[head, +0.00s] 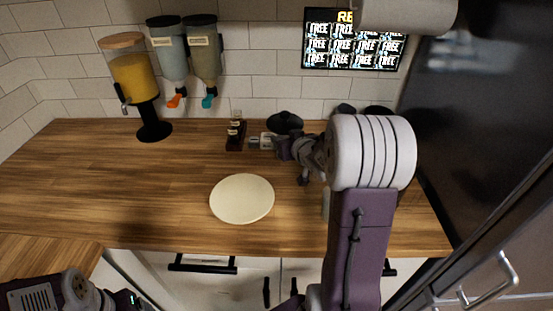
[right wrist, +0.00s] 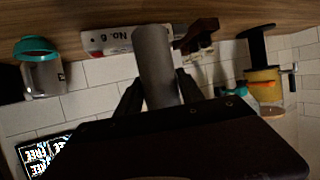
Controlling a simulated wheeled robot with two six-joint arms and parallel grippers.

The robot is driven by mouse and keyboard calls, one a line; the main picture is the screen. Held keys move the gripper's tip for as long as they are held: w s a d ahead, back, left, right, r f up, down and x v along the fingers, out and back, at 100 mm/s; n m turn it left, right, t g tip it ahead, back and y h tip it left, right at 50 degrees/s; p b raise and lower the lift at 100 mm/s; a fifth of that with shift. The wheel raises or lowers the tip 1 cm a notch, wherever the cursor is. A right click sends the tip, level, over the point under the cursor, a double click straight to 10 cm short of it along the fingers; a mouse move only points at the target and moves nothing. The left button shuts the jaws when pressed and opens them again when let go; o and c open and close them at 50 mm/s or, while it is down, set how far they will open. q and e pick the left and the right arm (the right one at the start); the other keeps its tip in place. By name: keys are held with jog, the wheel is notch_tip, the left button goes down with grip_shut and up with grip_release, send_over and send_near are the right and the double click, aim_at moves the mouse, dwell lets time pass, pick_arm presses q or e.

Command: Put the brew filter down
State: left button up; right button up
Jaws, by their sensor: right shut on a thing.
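My right gripper (right wrist: 155,95) is shut on a grey cylinder, which I take to be part of the brew filter (right wrist: 153,55). The cylinder stands out between the two dark fingers in the right wrist view; its lower end is hidden by my gripper body. In the head view my right gripper (head: 284,149) is over the back of the wooden counter (head: 120,200). A dark round shape (head: 284,121) shows just beyond it; I cannot tell whether it belongs to the filter. Of my left arm only a part shows at the bottom left, without jaws.
A round cream board (head: 242,198) lies in front. A brown bottle rack (head: 235,132) and small boxes (head: 265,142) stand by the wall. A yellow dispenser (head: 133,80) is at the left. A teal-rimmed jar (right wrist: 42,68) shows in the wrist view. The left counter is clear.

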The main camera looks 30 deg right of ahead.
jog(key=shift+w+a+f, duration=0.7)
jog(key=shift+w+a, duration=0.05)
jog(key=shift+w, duration=0.25)
notch_tip(320, 180, down, 4)
jog(key=shift+r+b, duration=0.2)
jog(key=shift+b, duration=0.45)
jog(key=shift+f, duration=0.25)
jog(key=shift+f, duration=0.15)
jog(key=o, duration=1.5)
jog(key=shift+c, duration=0.2)
